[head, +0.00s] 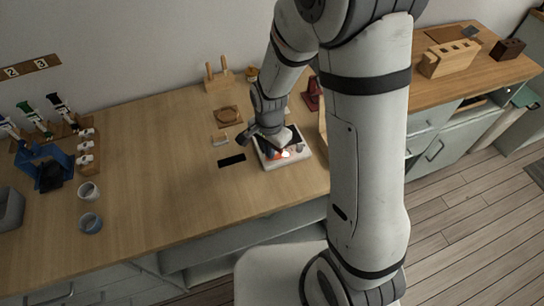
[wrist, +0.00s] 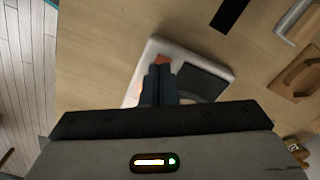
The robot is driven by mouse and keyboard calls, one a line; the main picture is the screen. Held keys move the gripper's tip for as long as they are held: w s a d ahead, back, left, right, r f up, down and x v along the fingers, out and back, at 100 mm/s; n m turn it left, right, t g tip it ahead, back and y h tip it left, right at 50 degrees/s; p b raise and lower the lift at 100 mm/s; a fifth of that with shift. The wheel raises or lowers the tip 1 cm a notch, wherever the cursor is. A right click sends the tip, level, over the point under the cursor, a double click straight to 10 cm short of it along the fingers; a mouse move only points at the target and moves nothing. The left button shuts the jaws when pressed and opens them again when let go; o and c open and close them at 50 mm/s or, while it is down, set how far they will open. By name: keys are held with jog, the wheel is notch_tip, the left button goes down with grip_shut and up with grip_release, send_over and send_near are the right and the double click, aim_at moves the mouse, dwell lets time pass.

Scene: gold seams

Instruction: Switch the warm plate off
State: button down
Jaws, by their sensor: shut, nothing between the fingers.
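The warm plate (head: 298,160) is a pale, flat square unit on the wooden counter, in the middle of the head view. It also shows in the wrist view (wrist: 158,47), partly covered by my fingers, with a dark panel (wrist: 203,80) on its top. A reddish-orange patch shows on it near the fingertips. My gripper (head: 275,148) is over the plate, pointing down, and its fingers (wrist: 160,72) are shut with nothing between them. I cannot tell whether the fingertips touch the plate. The plate's switch cannot be made out.
A black strip (head: 232,160) lies left of the plate. The counter between is clear.

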jog(key=shift+f+b, duration=0.4)
jog(key=shift+f, duration=0.15)
jog(key=shift+r, duration=0.1)
jog(key=shift+r+p, duration=2.45)
jog(key=shift+r, duration=1)
jog(key=s+d+r+n+t, duration=0.1)
jog(key=s+d+r+n, duration=0.3)
jog(key=r, duration=0.5)
jog(key=s+d+r+n+t, duration=0.2)
jog(key=s+d+r+n, duration=0.2)
jog(key=s+d+r, duration=0.4)
notch_tip(320, 180, up, 2)
jog(key=shift+s+r+n, duration=0.25)
jog(key=shift+n, duration=0.15)
jog(key=c, duration=2.2)
grip_release()
